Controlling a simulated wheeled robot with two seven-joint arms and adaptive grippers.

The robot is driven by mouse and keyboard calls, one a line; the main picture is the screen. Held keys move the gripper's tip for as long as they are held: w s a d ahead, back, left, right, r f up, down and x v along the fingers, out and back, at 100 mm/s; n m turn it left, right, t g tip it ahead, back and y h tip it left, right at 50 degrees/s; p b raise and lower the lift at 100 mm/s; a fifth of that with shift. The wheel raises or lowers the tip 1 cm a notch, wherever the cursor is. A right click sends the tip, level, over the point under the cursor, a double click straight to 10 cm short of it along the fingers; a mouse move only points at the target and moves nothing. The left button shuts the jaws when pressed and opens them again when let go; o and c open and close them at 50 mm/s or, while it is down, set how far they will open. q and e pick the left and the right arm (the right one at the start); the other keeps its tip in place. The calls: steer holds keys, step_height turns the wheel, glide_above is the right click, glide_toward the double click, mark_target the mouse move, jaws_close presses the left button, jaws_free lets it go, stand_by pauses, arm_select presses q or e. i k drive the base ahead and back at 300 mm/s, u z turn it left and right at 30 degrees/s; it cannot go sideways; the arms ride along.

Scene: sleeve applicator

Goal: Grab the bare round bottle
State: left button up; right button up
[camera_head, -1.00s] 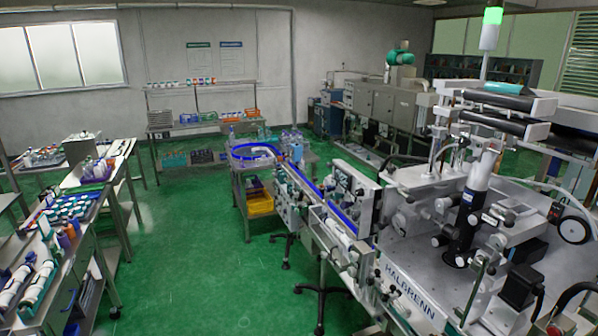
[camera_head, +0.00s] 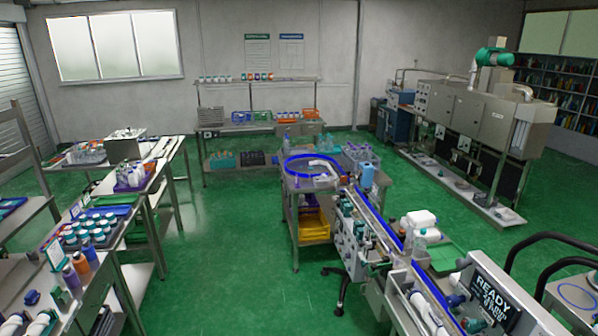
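Neither of my grippers shows in the head view. I cannot tell which bottle is the bare round one. Clear bottles (camera_head: 362,157) stand grouped behind the round infeed table (camera_head: 312,182) with its blue rail. A light blue bottle (camera_head: 367,177) stands at the table's right side. A small clear bottle (camera_head: 420,241) stands beside a white jug (camera_head: 420,221) to the right of the conveyor (camera_head: 388,232). Purple and orange bottles (camera_head: 76,270) stand on the left bench, near a tray of white jars with dark caps (camera_head: 88,232).
A shelf rack (camera_head: 257,125) stands at the back wall and a large grey machine (camera_head: 480,120) at the back right. Green floor (camera_head: 230,240) is clear between benches and conveyor.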

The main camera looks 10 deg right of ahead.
mark_target(420, 244)
steer(key=z, duration=0.25)
steer(key=i, duration=1.9)
steer(key=z, duration=0.5)
